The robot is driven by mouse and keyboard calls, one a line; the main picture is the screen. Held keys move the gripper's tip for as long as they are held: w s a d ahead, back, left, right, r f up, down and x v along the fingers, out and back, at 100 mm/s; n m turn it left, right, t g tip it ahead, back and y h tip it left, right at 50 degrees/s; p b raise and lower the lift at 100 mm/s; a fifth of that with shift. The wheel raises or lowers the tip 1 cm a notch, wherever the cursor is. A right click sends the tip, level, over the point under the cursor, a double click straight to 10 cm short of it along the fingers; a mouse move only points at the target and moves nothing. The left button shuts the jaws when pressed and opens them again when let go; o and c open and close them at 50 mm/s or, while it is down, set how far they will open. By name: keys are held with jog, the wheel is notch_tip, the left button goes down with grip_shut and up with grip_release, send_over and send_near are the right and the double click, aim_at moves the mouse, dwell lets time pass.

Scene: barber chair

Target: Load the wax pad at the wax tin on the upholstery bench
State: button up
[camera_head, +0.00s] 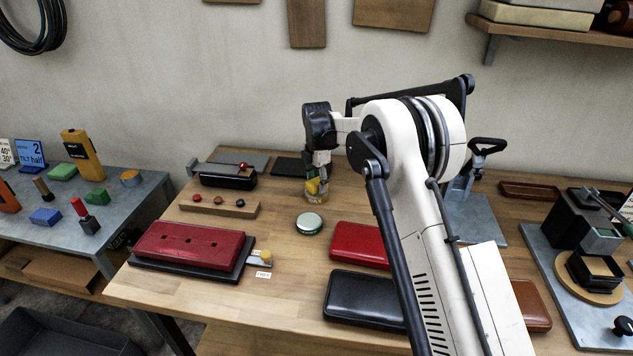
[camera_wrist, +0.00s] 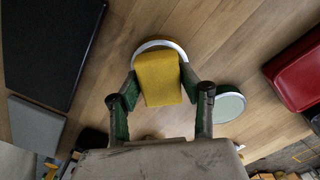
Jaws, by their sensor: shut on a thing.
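My gripper (camera_head: 318,178) is shut on a yellow wax pad (camera_wrist: 159,78), which sits between the two green-lined fingers in the wrist view. The pad also shows as a small yellow patch (camera_head: 312,187) under the fingers in the head view. The wax tin (camera_head: 317,198) stands on the wooden bench directly below the pad. Its pale round rim (camera_wrist: 158,43) shows behind the pad in the wrist view, and the pad hides most of its inside. I cannot tell whether the pad touches the wax. A round pale-green lid (camera_head: 309,223) lies flat on the bench nearby.
A red tufted panel (camera_head: 188,246) lies at the bench's front left. Red (camera_head: 359,245) and black (camera_head: 364,299) pads lie in front. Bare wood surrounds the lid.

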aim_at(317, 181)
jog(key=shift+f+b, duration=0.6)
jog(key=shift+b, duration=0.1)
dwell(2.7)
jog(key=shift+r, duration=0.15)
jog(key=shift+r+p, duration=1.05)
jog(key=shift+r, duration=2.4)
